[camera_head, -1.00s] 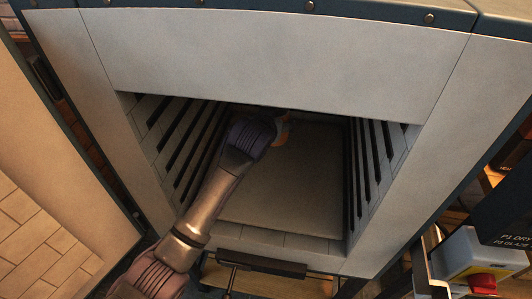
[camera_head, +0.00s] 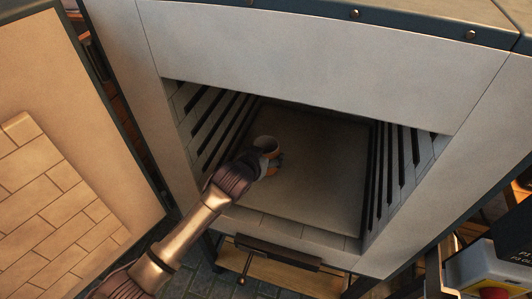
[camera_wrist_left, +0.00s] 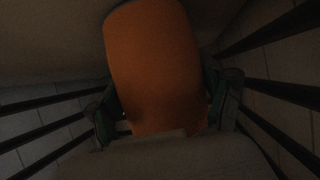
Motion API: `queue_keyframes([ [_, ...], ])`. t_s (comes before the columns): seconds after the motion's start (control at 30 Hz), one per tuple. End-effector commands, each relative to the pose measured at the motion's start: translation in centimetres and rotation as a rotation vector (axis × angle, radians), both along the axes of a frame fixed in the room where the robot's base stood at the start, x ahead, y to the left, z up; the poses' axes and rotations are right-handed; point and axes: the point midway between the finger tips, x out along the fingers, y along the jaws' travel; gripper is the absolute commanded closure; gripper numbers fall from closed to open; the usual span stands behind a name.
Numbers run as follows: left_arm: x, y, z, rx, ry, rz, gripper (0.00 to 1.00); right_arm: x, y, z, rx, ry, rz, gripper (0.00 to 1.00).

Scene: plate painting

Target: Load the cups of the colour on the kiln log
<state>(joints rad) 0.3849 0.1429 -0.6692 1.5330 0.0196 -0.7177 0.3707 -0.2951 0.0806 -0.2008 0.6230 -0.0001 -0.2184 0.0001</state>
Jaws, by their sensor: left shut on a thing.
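An orange cup (camera_wrist_left: 155,65) fills the upper middle of the left wrist view. My left gripper (camera_wrist_left: 163,112) is shut on it, one finger on each side. In the head view the cup (camera_head: 266,143) shows its pale round rim and a little orange. My left gripper (camera_head: 268,162) holds it inside the kiln, over the left middle of the kiln floor (camera_head: 325,185). I cannot tell whether the cup touches the floor. The kiln log is not legible in any view. My right gripper is not in view.
The kiln door (camera_head: 60,190) stands open at the left. Slotted side walls (camera_head: 395,180) flank the chamber, and a thick front lintel (camera_head: 320,65) hangs above. The floor right of the cup is bare. A dark sign (camera_head: 505,230) is cut off at the right edge.

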Motion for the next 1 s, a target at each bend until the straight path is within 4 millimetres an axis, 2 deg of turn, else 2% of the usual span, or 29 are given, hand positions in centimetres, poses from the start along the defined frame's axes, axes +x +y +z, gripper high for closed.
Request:
queue_keyframes([
  [0.27, 0.0, -0.1, -0.1, -0.001, -0.003, 0.0, 0.67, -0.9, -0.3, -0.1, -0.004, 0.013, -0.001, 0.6],
  [0.3, 0.0, 0.0, -0.2, 0.0, -0.001, 0.0, 0.19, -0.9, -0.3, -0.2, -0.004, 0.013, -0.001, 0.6],
  [0.4, 0.0, 0.0, -0.2, 0.0, 0.0, 0.0, 0.02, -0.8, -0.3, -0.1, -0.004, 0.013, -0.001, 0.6],
  [0.8, 0.0, 0.0, 0.2, 0.0, -0.001, 0.0, 0.0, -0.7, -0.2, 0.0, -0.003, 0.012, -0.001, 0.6],
  [1.0, -2.1, 0.9, 1.3, -0.001, -0.001, 0.0, 0.0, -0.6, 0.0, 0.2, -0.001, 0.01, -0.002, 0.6],
])
